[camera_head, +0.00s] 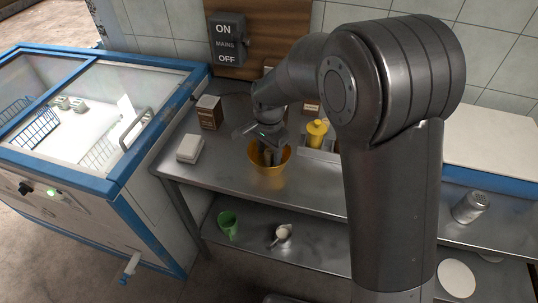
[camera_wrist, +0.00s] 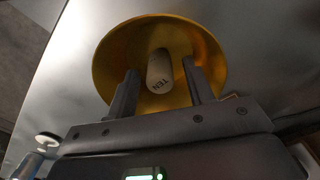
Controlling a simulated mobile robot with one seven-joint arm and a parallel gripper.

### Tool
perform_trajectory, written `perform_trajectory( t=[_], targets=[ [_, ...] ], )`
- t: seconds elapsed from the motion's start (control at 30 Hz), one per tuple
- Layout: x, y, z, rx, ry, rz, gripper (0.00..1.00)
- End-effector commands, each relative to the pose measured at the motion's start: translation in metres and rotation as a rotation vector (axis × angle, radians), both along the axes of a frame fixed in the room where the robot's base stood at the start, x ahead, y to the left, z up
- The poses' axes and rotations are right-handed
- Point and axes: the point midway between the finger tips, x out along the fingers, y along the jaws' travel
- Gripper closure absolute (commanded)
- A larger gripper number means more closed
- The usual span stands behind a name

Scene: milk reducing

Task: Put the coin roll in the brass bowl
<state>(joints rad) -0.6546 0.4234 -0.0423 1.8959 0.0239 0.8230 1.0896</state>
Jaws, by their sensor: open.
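The brass bowl (camera_head: 282,168) stands on the steel table, below my gripper (camera_head: 269,155). In the wrist view the bowl (camera_wrist: 112,55) opens toward the camera. The coin roll (camera_wrist: 159,70), a pale cylinder marked "TEN", shows inside the bowl's outline, between the fingers of my gripper (camera_wrist: 160,90). There is a gap on each side of the roll, and the fingers are open. Whether the roll rests on the bowl's floor is hard to tell. In the head view my gripper hides the roll.
A brown box (camera_head: 209,112) and a white box (camera_head: 190,148) stand left of the bowl. A yellow-topped container (camera_head: 317,132) stands close on the right. A chest freezer (camera_head: 70,130) is at left. The lower shelf holds a green mug (camera_head: 228,225). The tabletop's front strip is clear.

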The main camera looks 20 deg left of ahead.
Motion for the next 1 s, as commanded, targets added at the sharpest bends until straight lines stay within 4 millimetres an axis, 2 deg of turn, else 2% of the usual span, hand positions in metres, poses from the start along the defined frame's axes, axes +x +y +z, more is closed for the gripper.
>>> perform_trajectory(
  t=[0.2,0.4,0.6,0.87,1.0],
  targets=[
    [0.000,0.000,0.050,0.003,-0.004,0.000,0.52],
    [0.000,0.000,0.086,0.002,-0.003,0.000,0.52],
    [0.000,0.000,0.103,0.000,-0.001,0.000,0.52],
    [0.000,-0.002,0.106,0.002,-0.002,0.001,0.52],
    [-0.001,-0.025,0.121,0.017,-0.024,0.020,0.52]
  ],
)
